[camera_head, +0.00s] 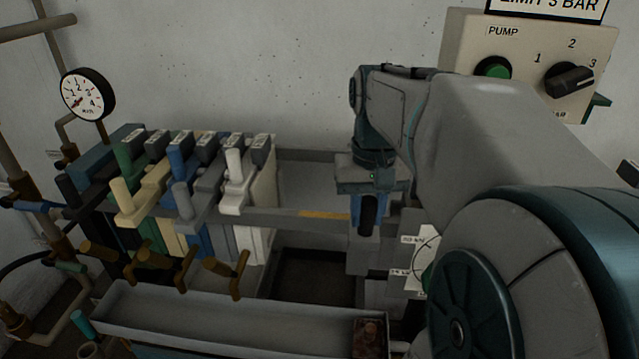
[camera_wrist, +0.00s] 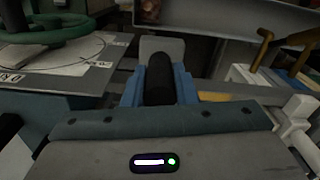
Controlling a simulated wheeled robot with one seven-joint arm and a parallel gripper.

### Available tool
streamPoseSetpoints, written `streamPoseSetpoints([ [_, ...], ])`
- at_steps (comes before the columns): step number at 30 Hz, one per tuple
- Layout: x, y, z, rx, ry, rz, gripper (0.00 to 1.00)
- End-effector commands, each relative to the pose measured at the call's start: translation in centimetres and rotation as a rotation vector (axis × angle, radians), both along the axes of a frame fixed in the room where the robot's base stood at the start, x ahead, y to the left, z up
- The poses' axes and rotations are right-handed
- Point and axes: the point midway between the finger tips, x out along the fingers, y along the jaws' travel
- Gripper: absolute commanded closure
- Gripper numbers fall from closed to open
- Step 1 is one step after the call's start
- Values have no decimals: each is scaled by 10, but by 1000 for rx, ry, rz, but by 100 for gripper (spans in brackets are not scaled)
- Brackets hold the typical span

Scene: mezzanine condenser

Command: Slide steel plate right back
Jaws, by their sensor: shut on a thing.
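My gripper (camera_head: 370,192) is at the right end of the plate rack in the head view, pointing down. It is shut on a black upright handle (camera_head: 368,215). In the wrist view the handle (camera_wrist: 160,80) stands between the two blue fingers of my gripper (camera_wrist: 159,88). Below the handle is a grey steel plate (camera_head: 369,256), partly hidden by my arm. A light grey block shows just beyond the handle in the wrist view (camera_wrist: 163,47); I cannot tell whether it is part of the steel plate.
Several coloured plates with handles stand packed at the left, ending in a white plate (camera_head: 262,190). An open gap lies between them and the steel plate. Brown taps (camera_head: 228,272) and a grey trough (camera_head: 220,318) are in front. A control panel (camera_head: 528,65) is at upper right.

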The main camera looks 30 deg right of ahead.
Motion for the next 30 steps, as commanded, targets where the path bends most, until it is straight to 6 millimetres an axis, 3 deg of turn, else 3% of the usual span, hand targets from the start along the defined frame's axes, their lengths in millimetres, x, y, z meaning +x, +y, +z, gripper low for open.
streamPoseSetpoints([
  [2, 0, -1, 1, -2, -2, -1, 100],
  [3, 0, -1, 1, -2, -2, -1, 64],
  [4, 0, -1, 1, -2, -2, -1, 55],
  [5, 0, -1, 1, -2, -1, -2, 53],
  [17, 0, -1, 10, -1, -3, -3, 53],
  [30, 1, -1, 101, -2, -4, -3, 53],
])
